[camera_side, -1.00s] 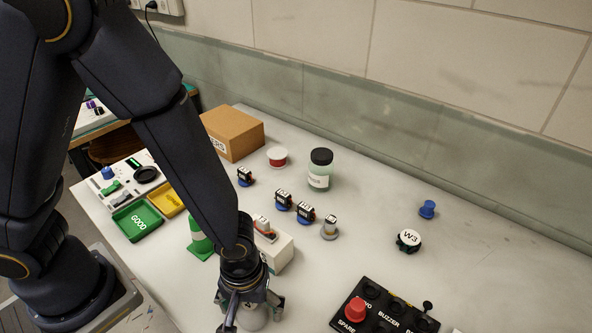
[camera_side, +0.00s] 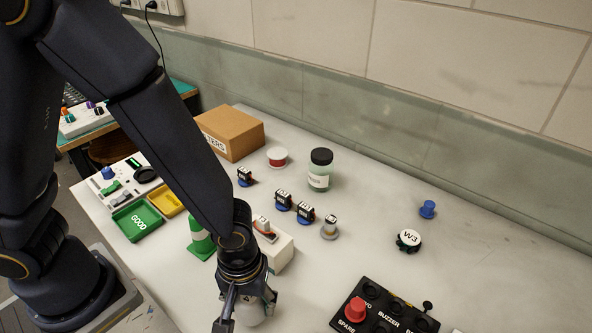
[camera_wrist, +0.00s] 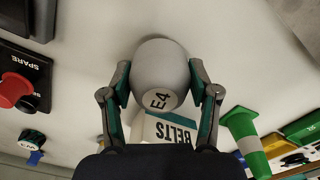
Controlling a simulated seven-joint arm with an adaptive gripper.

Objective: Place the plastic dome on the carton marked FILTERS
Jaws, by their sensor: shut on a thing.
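The plastic dome (camera_wrist: 160,68) is pale grey, with a label reading E4, in the wrist view. My gripper (camera_wrist: 160,84) is shut on it, one finger on each side. In the side view the dome (camera_side: 256,314) shows only partly below my gripper (camera_side: 247,309), near the bottom edge. The FILTERS carton (camera_side: 236,131) is a brown box at the back left of the bench. Its label is partly hidden by my arm, with only the last letters showing. My gripper is well in front of this carton.
A white BELTS carton (camera_side: 279,253) stands close beside my gripper, with a small item on top. A green-and-white cone (camera_side: 200,240) is to its left. Several small motors, a jar (camera_side: 320,171) and a red-and-white spool (camera_side: 277,157) stand behind. A black button panel (camera_side: 385,312) is at right.

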